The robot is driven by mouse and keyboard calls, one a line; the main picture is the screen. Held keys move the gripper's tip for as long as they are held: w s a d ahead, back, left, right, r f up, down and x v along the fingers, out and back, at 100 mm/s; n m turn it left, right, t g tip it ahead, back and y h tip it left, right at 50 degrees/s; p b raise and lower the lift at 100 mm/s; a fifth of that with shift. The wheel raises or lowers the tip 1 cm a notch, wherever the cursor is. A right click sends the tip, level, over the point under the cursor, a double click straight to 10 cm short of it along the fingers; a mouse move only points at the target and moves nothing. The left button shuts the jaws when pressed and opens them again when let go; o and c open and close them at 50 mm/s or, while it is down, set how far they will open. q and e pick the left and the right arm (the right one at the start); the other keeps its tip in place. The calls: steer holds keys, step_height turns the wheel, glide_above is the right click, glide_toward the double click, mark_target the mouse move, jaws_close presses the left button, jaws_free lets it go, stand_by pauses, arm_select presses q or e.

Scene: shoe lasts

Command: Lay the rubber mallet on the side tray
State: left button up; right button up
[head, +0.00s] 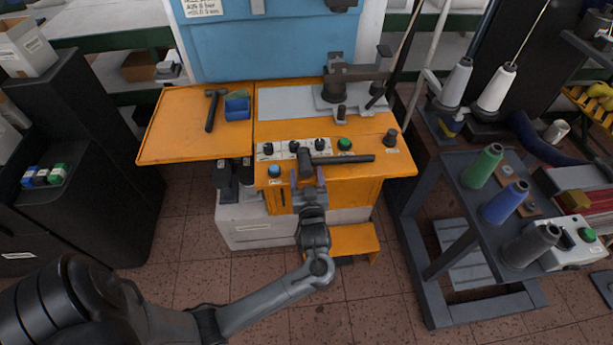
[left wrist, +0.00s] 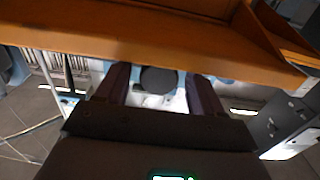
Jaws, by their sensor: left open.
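A mallet with a thick dark head (head: 305,163) and a black handle (head: 345,159) is at the front of the orange machine table, in front of the control panel. The handle points right. My left gripper (head: 310,190) is open just below the head. In the left wrist view, the round dark end of the head (left wrist: 158,79) shows between the two spread fingers; I cannot tell whether they touch it. The orange side tray (head: 165,130) is left of the machine. My right gripper is not in view.
A black hammer-shaped tool (head: 211,112) and a blue box (head: 237,106) occupy the tray's right part; its left and front are clear. The control panel (head: 318,147) has several knobs. A dark cart (head: 465,190) with thread cones stands at right.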

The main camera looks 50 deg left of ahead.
arm_select(q)
steer(key=shift+s+d+r, duration=0.2)
steer(key=shift+s+d, duration=0.05)
steer(key=shift+d, duration=0.15)
steer(key=s+d+f+m+g+h, duration=0.1)
steer(key=s+d+f+m+h, duration=0.2)
steer(key=d, duration=0.6)
steer(key=s+d+f+m+g+h+p, duration=0.1)
steer(key=s+d+f+m+h, duration=0.2)
steer(key=s+d+m+h, duration=0.4)
steer(key=s+d+h, duration=0.2)
steer(key=s+h, duration=0.1)
steer(key=h, duration=0.2)
steer(key=shift+d+g+p, duration=0.15)
steer(key=shift+g+p, duration=0.15)
steer(key=s+m+g, duration=0.1)
steer(key=s, duration=0.2)
steer(key=s+m+g, duration=0.1)
steer(key=s, duration=0.1)
steer(key=s+m+g, duration=0.1)
steer(key=s, duration=0.2)
steer(key=shift+s+r+g, duration=0.25)
steer(key=shift+s+g, duration=0.05)
steer(key=shift+g, duration=0.1)
steer(key=shift+c, duration=1.3)
